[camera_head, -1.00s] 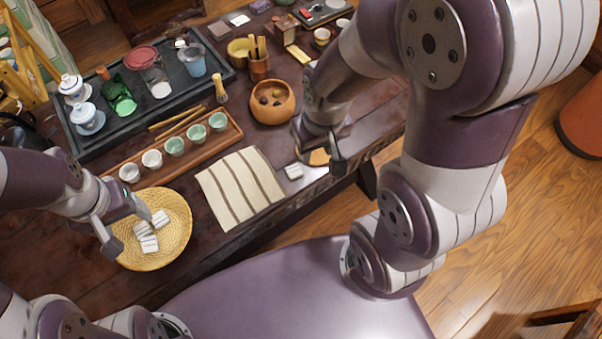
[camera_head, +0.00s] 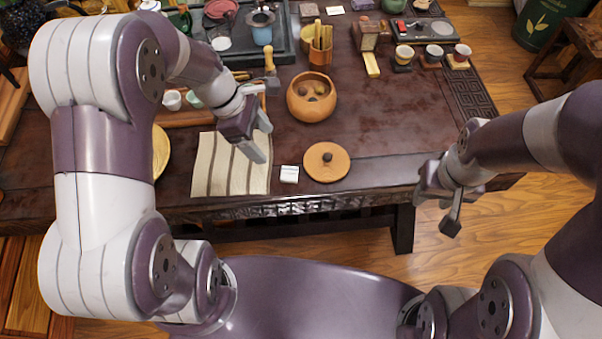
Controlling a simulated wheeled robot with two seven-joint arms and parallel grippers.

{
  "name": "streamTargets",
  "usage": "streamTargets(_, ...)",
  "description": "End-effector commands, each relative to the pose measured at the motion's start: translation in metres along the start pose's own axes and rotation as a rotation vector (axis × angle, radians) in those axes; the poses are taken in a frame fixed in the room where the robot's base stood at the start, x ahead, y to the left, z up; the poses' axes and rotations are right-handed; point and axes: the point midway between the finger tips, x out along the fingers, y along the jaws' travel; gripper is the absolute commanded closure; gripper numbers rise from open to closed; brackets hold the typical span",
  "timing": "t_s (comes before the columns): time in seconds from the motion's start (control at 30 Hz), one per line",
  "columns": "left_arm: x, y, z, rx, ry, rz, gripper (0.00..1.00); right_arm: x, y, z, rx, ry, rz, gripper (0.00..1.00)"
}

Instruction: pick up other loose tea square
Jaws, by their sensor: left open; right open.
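A loose white wrapped tea square (camera_head: 289,174) lies on the dark table near its front edge, just right of the striped cloth (camera_head: 207,168). My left gripper (camera_head: 262,139) is open and empty above the cloth's right part, up and left of the tea square and apart from it. My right gripper (camera_head: 437,212) is open and empty off the table's front edge, well to the right of the square. The woven basket (camera_head: 161,152) shows only as a sliver; my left arm hides the rest and whatever lies in it.
A round wooden lid (camera_head: 326,162) lies close to the right of the tea square. A wooden bowl (camera_head: 311,98) stands behind it. A wooden tray with small cups (camera_head: 172,100) is partly behind my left arm. The table right of the lid is clear.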

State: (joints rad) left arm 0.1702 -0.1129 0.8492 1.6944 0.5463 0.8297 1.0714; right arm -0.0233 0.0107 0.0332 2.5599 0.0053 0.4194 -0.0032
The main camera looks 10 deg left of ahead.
Motion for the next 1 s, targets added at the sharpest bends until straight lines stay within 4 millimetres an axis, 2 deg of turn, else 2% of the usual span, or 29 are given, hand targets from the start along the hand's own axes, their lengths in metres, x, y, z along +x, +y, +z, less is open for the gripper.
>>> streamTargets(0.2,0.05,-0.002,-0.001,-0.006,0.001,-0.006,0.28,0.009,0.0,0.001,0.0,0.0,0.0,0.57)
streamTargets(0.43,0.08,-0.001,-0.001,-0.005,0.002,-0.002,0.28,0.014,0.0,0.002,0.0,0.0,0.0,0.57)
streamTargets(0.6,0.113,0.0,-0.002,-0.004,0.002,-0.003,0.28,0.02,0.0,0.003,0.0,0.0,0.0,0.57)
streamTargets(0.7,0.123,0.0,-0.002,-0.003,0.003,-0.002,0.28,0.021,0.0,0.003,0.0,0.0,0.0,0.57)
streamTargets(0.93,0.124,0.0,-0.001,-0.003,0.003,0.0,0.28,0.021,0.0,0.003,0.0,0.0,0.0,0.57)
streamTargets(1.0,0.124,0.0,-0.001,-0.003,0.003,0.0,0.5,0.021,0.0,0.003,0.0,0.0,0.0,0.57)
